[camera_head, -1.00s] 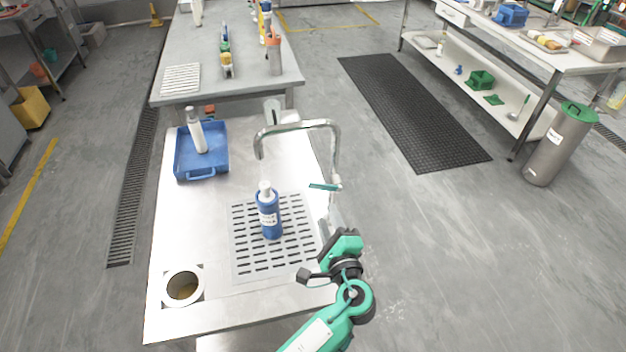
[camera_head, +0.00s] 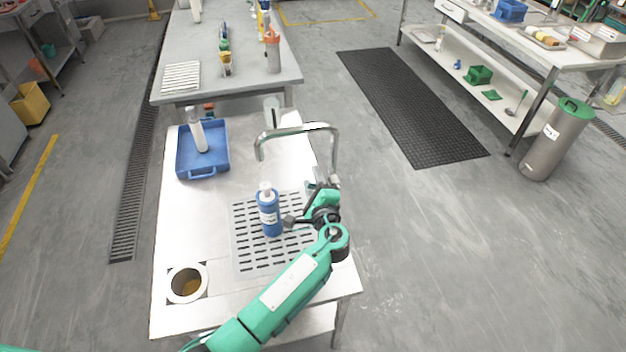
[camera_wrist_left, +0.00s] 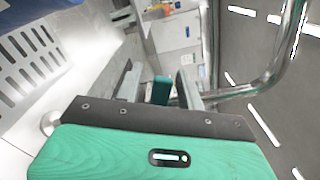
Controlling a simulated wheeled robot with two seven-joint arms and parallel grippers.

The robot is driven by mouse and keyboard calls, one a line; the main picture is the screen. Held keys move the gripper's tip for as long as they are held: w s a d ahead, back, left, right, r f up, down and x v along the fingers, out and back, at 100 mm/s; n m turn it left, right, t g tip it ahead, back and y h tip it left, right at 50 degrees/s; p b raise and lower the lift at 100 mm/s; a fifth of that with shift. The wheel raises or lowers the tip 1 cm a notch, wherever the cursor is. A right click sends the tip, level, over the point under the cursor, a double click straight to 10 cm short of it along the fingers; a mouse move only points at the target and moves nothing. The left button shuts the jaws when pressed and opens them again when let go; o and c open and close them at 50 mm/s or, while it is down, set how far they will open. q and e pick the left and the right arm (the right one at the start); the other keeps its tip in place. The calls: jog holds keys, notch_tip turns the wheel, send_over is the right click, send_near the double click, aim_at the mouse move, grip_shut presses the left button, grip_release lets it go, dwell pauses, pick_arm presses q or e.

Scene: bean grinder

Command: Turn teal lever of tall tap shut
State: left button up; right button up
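The tall tap (camera_head: 335,150) is a chrome gooseneck at the right edge of the steel counter. Its teal lever shows in the left wrist view (camera_wrist_left: 161,90), standing between the two grey fingers of my left gripper (camera_wrist_left: 158,92). The gripper is open, with a gap visible on the lever's left side; the right finger is close to it, and I cannot tell whether they touch. In the head view my left gripper (camera_head: 320,186) is at the tap's base and hides most of the lever. My right gripper is not in view.
A blue bottle (camera_head: 268,212) stands on the slotted drain plate (camera_head: 250,262), just left of my left wrist. A blue tray (camera_head: 188,165) with a white-topped bottle sits farther back. A round hole (camera_head: 187,284) is at the front left.

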pick_arm(q)
grip_shut()
jog(key=shift+r, duration=0.15)
jog(key=shift+w+d+r+m+p, duration=0.15)
jog(key=shift+d+r+m+p, duration=0.3)
jog(key=shift+m+p, duration=0.55)
jog(key=shift+w+d+r+m+p, duration=0.1)
jog(key=shift+d+r+m+p, duration=0.4)
jog(key=shift+m, duration=0.85)
jog(key=shift+w+d+r+m+p, duration=0.15)
jog(key=shift+d+r+m+p, duration=0.25)
jog(key=shift+m+p, duration=0.65)
